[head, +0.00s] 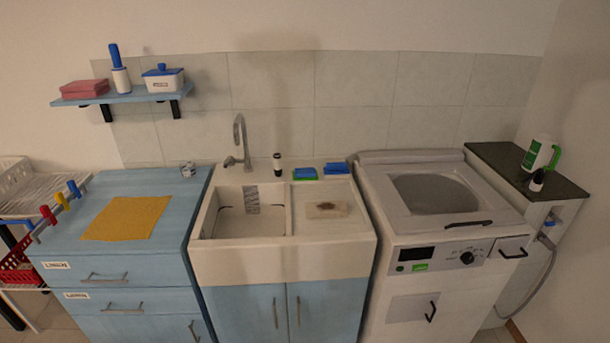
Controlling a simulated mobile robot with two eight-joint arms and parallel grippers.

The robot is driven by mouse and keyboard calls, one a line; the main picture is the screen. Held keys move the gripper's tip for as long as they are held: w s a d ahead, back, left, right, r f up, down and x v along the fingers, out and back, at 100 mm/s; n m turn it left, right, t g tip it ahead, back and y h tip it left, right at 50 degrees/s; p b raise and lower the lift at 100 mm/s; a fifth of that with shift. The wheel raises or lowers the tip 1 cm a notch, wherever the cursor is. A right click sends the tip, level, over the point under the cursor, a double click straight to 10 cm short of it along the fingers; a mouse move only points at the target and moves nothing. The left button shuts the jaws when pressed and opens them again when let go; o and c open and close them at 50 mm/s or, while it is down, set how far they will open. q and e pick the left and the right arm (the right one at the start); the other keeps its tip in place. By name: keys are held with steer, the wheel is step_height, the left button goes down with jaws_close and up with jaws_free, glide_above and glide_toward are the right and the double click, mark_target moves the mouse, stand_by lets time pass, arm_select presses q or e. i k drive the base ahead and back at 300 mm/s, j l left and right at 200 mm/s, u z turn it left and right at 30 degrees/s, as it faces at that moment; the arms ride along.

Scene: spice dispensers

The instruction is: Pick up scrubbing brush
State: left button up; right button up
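I cannot say for certain which thing is the scrubbing brush. A blue block-like item (336,168) lies at the back right of the sink, and its details are too small to make out. A blue and green sponge-like item (305,173) lies just left of it. A blue-handled item with a white lower part (119,71) stands upright on the wall shelf. Neither of my grippers shows in the head view, and nothing is seen to touch these items.
The white sink (243,258) has a tall faucet (240,140) and a small dark bottle (277,165) behind its basin. A yellow cloth (127,218) lies on the blue cabinet. A washing machine (440,258) stands right of the sink. The shelf (137,96) also holds a lidded box (163,80).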

mark_target(334, 170)
steer(key=i+l+u, duration=0.1)
steer(key=u, duration=0.35)
steer(key=i+l+u, duration=0.1)
steer(key=u, duration=0.35)
steer(key=i+l+u, duration=0.15)
steer(key=l, duration=0.2)
steer(key=i+l+u, duration=0.1)
steer(key=l, duration=0.25)
steer(key=i+l+u, duration=0.15)
steer(key=l, duration=0.2)
steer(key=k, duration=0.05)
